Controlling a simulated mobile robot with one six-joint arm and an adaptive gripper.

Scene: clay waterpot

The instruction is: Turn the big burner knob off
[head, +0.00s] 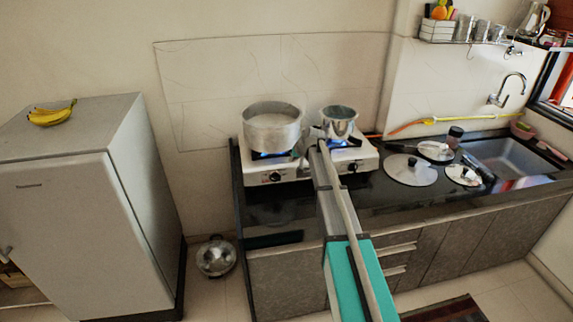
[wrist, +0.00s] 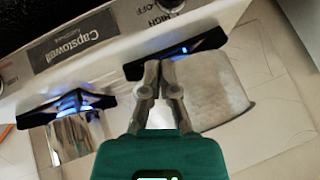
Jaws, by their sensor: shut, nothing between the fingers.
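A white two-burner stove (head: 314,172) stands on the black counter. A big pot (head: 272,134) is on its left burner with blue flame under it. The big burner knob (head: 276,177), dark and round, is on the front panel below; it also shows cut off at the top edge of the wrist view (wrist: 170,4), near the word HIGH. My gripper (wrist: 162,66) is shut and empty, its fingertips over the big burner's dark support beside the big pot (wrist: 214,92), apart from the knob. In the head view my arm hides part of the stove's middle.
A small pot (head: 338,122) stands on the right burner, also over blue flame. The small burner knob (head: 353,167) is right of my arm. Lids (head: 409,170) lie on the counter near the sink (head: 505,160). A fridge (head: 95,190) stands at left.

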